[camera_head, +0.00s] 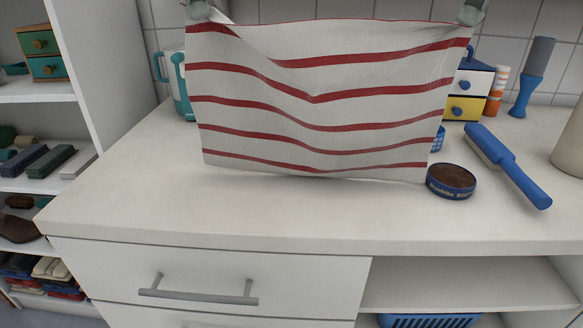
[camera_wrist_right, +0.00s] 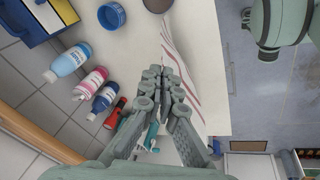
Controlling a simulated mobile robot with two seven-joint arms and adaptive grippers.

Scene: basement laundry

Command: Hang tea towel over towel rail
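The tea towel (camera_head: 320,100), white with red stripes, hangs spread out above the worktop between my two grippers. My left gripper (camera_head: 199,12) is shut on its upper left corner. My right gripper (camera_head: 472,12) is shut on its upper right corner. The top edge sags slightly and the cloth has soft folds. In the right wrist view the right fingers (camera_wrist_right: 166,72) are closed together at the cloth, and a strip of the towel (camera_wrist_right: 180,65) shows beside them. I see no towel rail in either view.
On the white worktop (camera_head: 200,215), a round tin (camera_head: 451,181) and a blue brush (camera_head: 507,165) lie right of the towel. A small drawer box (camera_head: 470,85) and a teal-handled jug (camera_head: 178,85) stand partly behind it. Shelves (camera_head: 40,90) are at left. The front worktop is clear.

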